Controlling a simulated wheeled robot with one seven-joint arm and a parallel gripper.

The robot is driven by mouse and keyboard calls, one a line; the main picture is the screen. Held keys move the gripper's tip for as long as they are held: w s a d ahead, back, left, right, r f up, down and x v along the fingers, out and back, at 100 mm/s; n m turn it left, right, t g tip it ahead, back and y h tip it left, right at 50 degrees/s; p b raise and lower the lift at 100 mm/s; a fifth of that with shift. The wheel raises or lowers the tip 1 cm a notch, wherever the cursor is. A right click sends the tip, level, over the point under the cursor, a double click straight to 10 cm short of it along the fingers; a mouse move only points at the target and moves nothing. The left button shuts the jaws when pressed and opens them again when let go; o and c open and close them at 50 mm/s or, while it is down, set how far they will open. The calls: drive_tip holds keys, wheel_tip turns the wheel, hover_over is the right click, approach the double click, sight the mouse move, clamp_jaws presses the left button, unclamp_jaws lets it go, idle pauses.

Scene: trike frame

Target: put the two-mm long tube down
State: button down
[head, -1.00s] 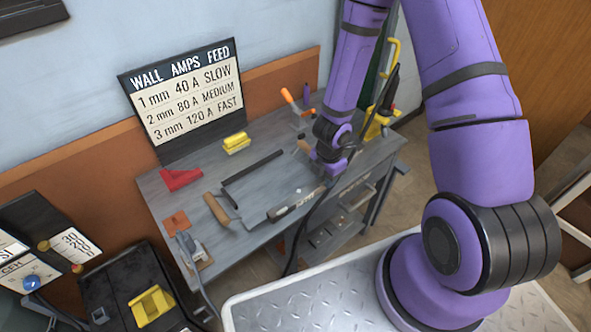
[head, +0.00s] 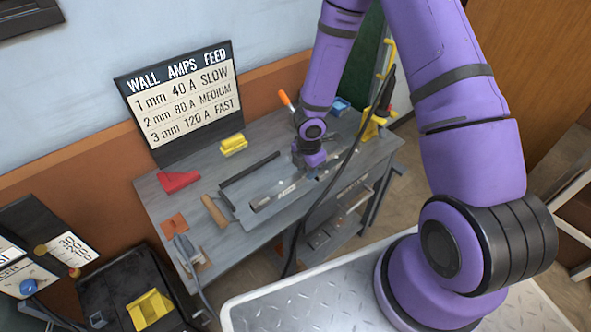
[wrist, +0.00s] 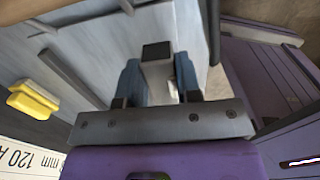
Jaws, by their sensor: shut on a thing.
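A long grey tube with a small label (head: 282,191) slants across the middle of the bench in the head view. My gripper (head: 308,166) is over its right part, and my wrist hides where the jaws meet it. In the wrist view my gripper (wrist: 158,90) is shut with a pale grey square tube (wrist: 157,72) between its two bluish fingers; the tube's dark end points away from the palm. The tube is low over the bench top; whether it touches is not clear.
The bench (head: 170,206) carries a dark bar (head: 250,168), a red block (head: 178,181), a yellow block (head: 233,144) and a wooden-handled tool (head: 213,211). The sign (head: 180,100) stands behind. A dark cable (head: 335,185) hangs in front at the right.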

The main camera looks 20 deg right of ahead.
drive_tip(key=w, duration=0.1)
drive_tip(key=w+a, duration=0.2)
drive_tip(key=w, duration=0.1)
drive_tip(key=shift+f, duration=0.25)
drive_tip(key=shift+w+a+f, duration=0.1)
drive_tip(key=shift+w+f, duration=0.1)
drive_tip(key=shift+f, duration=1.55)
drive_tip(key=shift+f, duration=0.1)
drive_tip(key=c, duration=0.8)
unclamp_jaws()
